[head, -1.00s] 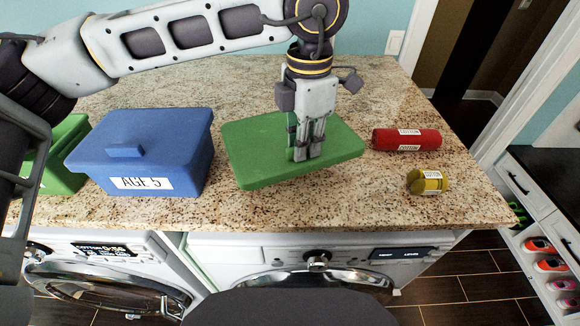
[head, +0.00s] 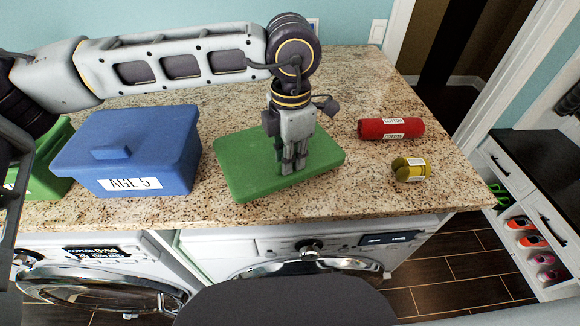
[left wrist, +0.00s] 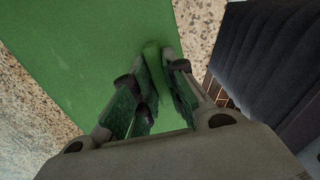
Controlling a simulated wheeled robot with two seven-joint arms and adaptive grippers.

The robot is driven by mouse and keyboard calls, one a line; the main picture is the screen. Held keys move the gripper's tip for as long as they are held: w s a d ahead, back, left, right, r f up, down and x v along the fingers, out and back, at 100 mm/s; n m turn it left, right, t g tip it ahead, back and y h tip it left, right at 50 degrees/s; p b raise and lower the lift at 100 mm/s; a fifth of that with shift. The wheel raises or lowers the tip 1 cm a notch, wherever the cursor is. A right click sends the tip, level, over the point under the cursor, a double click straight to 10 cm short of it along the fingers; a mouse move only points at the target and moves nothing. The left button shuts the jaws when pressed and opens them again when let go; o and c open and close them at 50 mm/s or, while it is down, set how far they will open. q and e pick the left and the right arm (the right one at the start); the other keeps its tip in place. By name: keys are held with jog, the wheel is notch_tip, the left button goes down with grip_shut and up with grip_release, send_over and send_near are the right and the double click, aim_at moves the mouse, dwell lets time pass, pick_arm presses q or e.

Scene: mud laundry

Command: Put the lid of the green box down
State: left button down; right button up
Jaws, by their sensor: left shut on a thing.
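The green lid (head: 240,160) lies flat on or just above the granite counter, right of the blue box; I cannot tell whether it touches. My left gripper (head: 289,168) points down over the lid's middle and is shut on its handle. In the left wrist view, the fingers (left wrist: 160,95) close around the green handle (left wrist: 152,55), and the lid (left wrist: 85,45) spreads out beneath them. The green box (head: 50,165) stands at the counter's left end, partly hidden behind the blue box and my arm. My right gripper is not in view.
A blue lidded box (head: 135,140) labelled AGE 5 stands between the green box and the lid. A red roll (head: 390,129) and a yellow roll (head: 408,169) lie right of the lid. The counter (head: 440,190) ends above two front-loading machines.

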pick_arm(q)
jog(key=shift+f, duration=0.2)
jog(key=shift+f+p, duration=0.45)
jog(key=shift+f, duration=1.45)
jog(key=c, duration=1.4)
grip_release()
jog(key=shift+c, duration=0.2)
jog(key=shift+r, duration=0.15)
notch_tip(320, 180, up, 10)
jog(key=shift+r+b, duration=0.25)
jog(key=shift+b, duration=0.7)
jog(key=shift+r, duration=0.65)
